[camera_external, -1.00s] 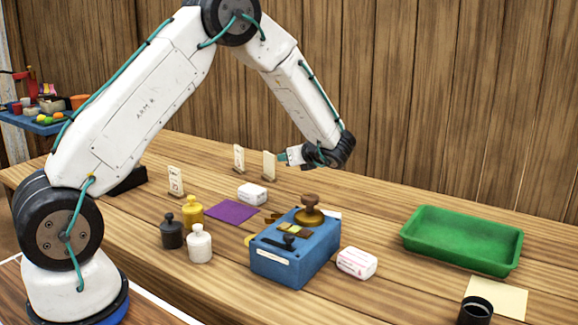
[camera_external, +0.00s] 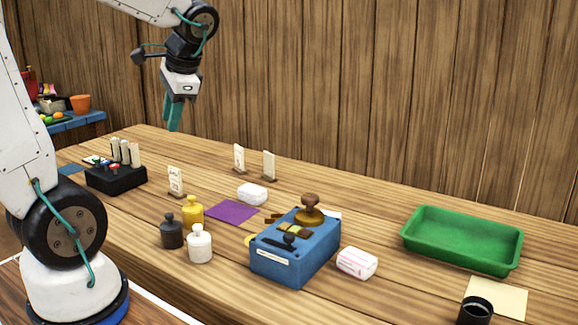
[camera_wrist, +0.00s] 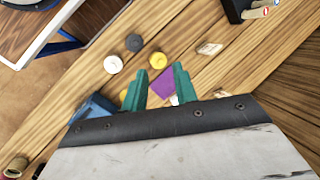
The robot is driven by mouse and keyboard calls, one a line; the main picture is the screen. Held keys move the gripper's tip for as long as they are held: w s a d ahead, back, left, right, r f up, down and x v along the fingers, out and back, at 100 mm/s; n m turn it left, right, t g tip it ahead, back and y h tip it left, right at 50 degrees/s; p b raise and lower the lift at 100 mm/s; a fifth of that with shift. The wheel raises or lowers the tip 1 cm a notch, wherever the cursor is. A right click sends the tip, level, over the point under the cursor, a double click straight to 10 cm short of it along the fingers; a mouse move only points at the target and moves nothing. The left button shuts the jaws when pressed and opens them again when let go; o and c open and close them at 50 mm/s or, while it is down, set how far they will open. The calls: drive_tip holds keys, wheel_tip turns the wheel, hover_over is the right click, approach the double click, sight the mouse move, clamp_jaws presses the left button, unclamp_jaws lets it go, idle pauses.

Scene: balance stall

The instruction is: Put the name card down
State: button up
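Three small cream name cards stand upright in the external view. One name card (camera_external: 175,180) is at the left, a second (camera_external: 239,158) is further back, and a third (camera_external: 269,165) is just right of that one. Each seems to sit in a dark foot. My gripper (camera_external: 174,122) hangs fingers-down, high above the back left of the table and apart from the cards. In the wrist view its teal fingers (camera_wrist: 160,82) are apart with nothing held between them. One card also shows in the wrist view (camera_wrist: 210,48).
A purple mat (camera_external: 232,212), white block (camera_external: 251,194) and yellow (camera_external: 192,213), black (camera_external: 171,233) and white (camera_external: 199,246) weights are mid-table. A blue box (camera_external: 281,262) stands in front, a green tray (camera_external: 455,264) right, a black holder (camera_external: 117,181) left.

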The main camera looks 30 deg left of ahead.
drive_tip(key=s+d+f+n+t+h, duration=0.1)
drive_tip(key=s+d+n+h, duration=0.3)
drive_tip(key=s, duration=0.8)
drive_tip(key=shift+d+n+t, duration=0.3)
drive_tip(key=shift+d+n, duration=0.1)
drive_tip(key=shift+n, duration=0.1)
idle(0.4)
drive_tip(key=o, duration=1)
drive_tip(key=shift+c, duration=0.2)
